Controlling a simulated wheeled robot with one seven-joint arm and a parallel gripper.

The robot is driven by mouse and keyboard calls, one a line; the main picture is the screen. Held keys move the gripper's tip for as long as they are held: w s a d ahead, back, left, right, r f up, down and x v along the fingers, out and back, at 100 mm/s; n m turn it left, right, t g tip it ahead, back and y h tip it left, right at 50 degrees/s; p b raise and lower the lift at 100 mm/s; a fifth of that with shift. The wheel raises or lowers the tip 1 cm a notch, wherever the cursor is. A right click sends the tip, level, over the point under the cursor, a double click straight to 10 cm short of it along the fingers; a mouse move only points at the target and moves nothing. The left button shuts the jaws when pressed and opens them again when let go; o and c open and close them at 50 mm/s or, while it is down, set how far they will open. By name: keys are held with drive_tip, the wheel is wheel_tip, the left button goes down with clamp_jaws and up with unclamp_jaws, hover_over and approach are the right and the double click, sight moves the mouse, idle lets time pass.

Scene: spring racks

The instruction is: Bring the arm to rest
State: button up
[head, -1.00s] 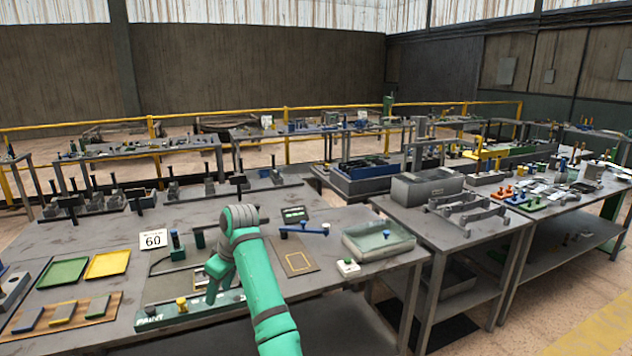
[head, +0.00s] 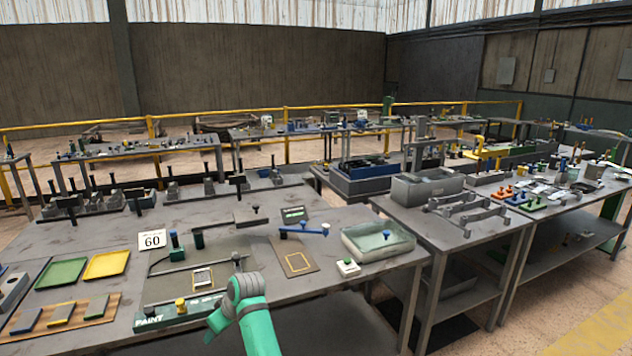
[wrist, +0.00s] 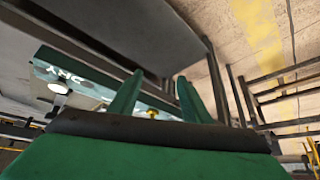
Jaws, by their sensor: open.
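My green arm comes up from the lower edge of the head view, with its grey wrist joint in front of the table's near edge. My gripper (head: 213,328) hangs in front of the green PAINT station (head: 150,319), apart from it. In the wrist view the two green fingers of my gripper (wrist: 157,98) stand apart with nothing between them. Beyond them the wrist view shows the underside and edge of a table, tilted.
The near table (head: 340,293) holds a green tray (head: 62,273), a yellow tray (head: 107,264), a "60" sign (head: 152,240), a brown board (head: 294,257) and a clear bin (head: 378,241). A second table (head: 455,236) stands to the right. Open floor lies at the lower right.

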drive_tip(key=s+d+f+m+t+y, duration=0.1)
drive_tip(key=s+f+m+t, duration=0.1)
drive_tip(key=s+f, duration=0.5)
drive_tip(key=s+d+f+m+t, duration=0.15)
drive_tip(key=s+f, duration=0.25)
drive_tip(key=f, duration=0.7)
drive_tip(key=s+d+f+m+t+h, duration=0.1)
drive_tip(key=s+d+f+m+t, duration=0.2)
drive_tip(key=s, duration=0.4)
drive_tip(key=s+d+f+m+t+h, duration=0.1)
drive_tip(key=s+d+f+m, duration=0.1)
drive_tip(key=s+d+f, duration=0.35)
drive_tip(key=s+d+r+m+t+h, duration=0.1)
drive_tip(key=s+d+r, duration=0.1)
drive_tip(key=s+d, duration=0.35)
drive_tip(key=s+d+r+m+t+h, duration=0.1)
drive_tip(key=s+d+r, duration=0.15)
drive_tip(key=s, duration=0.55)
drive_tip(key=s+d+r+m+h, duration=0.1)
drive_tip(key=s+d+r, duration=0.15)
drive_tip(key=s, duration=0.45)
drive_tip(key=s+d+r+t, duration=0.1)
drive_tip(key=s+d+r, duration=0.2)
drive_tip(key=s+r, duration=0.3)
drive_tip(key=s+d+r+t+h, duration=0.1)
drive_tip(key=s+d+r, duration=0.2)
drive_tip(key=s+r, duration=0.4)
drive_tip(key=shift+s+d+r+t+h, duration=0.2)
drive_tip(key=shift+d+r+t+h, duration=0.15)
drive_tip(key=shift+r, duration=0.8)
